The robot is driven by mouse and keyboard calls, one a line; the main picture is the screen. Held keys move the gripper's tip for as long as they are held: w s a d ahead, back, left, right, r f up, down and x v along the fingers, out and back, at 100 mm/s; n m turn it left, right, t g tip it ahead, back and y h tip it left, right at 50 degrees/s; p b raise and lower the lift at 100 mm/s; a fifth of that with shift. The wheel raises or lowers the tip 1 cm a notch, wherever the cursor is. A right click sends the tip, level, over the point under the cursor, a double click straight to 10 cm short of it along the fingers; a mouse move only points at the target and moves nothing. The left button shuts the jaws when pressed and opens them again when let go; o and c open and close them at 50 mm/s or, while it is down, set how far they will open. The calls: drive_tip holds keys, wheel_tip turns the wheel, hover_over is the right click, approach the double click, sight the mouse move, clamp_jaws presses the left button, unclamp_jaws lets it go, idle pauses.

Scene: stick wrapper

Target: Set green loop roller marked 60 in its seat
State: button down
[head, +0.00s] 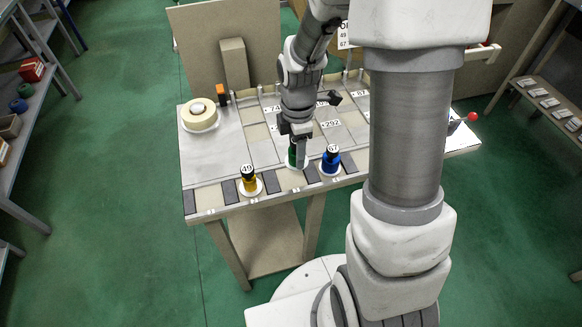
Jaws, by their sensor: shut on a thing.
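A green roller (292,156) is at my gripper (299,146), near the front edge of the worktable. My gripper points down from above and is shut on it, covering much of it. Its mark is hidden. A white round base (296,165) shows under the green roller; I cannot tell whether the roller rests on the table or hangs just above it. A yellow roller marked 49 (249,186) stands upright to the left on a white base. A blue roller marked 67 (331,164) stands upright close to the right. No seat can be made out for certain.
The worktable (215,161) has a grid of numbered cells and dark and pale patches along its front edge. A cream tape roll (200,122) and an orange block (221,93) are at the back left. A red ball knob (473,117) sticks out at the right.

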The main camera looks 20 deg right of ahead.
sight(291, 164)
drive_tip(key=shift+s+a+f, duration=0.25)
drive_tip(key=shift+a+f, duration=0.25)
drive_tip(key=shift+a, duration=0.25)
drive_tip(key=shift+f+b, duration=0.3)
drive_tip(key=shift+f, duration=1.7)
drive_tip(key=shift+f, duration=0.15)
drive_tip(key=shift+c, duration=1.6)
unclamp_jaws()
